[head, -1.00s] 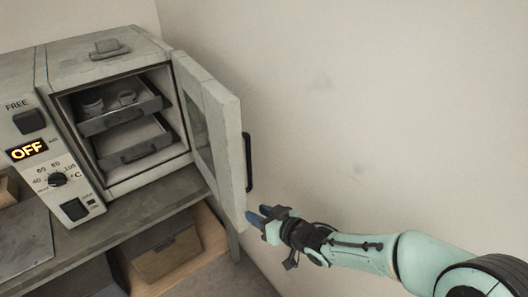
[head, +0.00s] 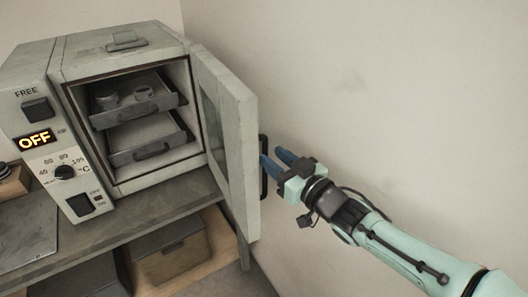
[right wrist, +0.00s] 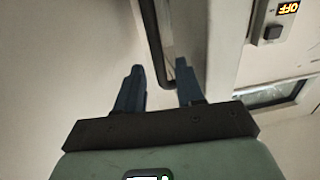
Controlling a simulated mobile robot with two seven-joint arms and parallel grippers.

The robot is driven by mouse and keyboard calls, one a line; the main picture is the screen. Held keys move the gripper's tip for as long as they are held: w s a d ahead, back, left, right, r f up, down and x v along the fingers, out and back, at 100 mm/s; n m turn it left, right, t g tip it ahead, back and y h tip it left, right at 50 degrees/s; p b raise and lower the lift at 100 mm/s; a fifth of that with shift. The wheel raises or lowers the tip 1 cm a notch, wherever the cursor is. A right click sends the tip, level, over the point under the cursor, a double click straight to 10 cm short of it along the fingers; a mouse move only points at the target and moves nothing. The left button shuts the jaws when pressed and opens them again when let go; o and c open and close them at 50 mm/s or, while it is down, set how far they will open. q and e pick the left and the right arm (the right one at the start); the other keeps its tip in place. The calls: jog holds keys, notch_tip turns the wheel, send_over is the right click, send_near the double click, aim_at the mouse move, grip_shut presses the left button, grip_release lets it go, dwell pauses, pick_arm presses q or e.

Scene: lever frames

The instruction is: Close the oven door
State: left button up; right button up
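The grey oven (head: 125,110) stands on a bench at the left in the head view. Its door (head: 232,135) is hinged on the right side and stands wide open, swung out towards me. The black bar handle (head: 263,168) is on the door's outer face; it also shows in the right wrist view (right wrist: 157,45). My right gripper (head: 274,164) is at the outer side of the door, beside the handle. Its two blue fingers are apart, with nothing held between them; the handle's end shows near and between the fingertips in the right wrist view (right wrist: 160,82). My left gripper is not in view.
Two trays (head: 150,150) sit inside the oven, the upper one with small cups (head: 107,98). A control panel (head: 52,150) reads OFF. A bare wall (head: 390,90) stands close behind and right of the door. Boxes (head: 175,250) lie on the shelf below.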

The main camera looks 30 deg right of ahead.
aim_at(266, 152)
jog(key=shift+w+a, duration=0.2)
jog(key=shift+w, duration=0.9)
jog(key=shift+w+a, duration=0.2)
jog(key=shift+w, duration=0.9)
jog(key=shift+c, duration=0.3)
grip_shut()
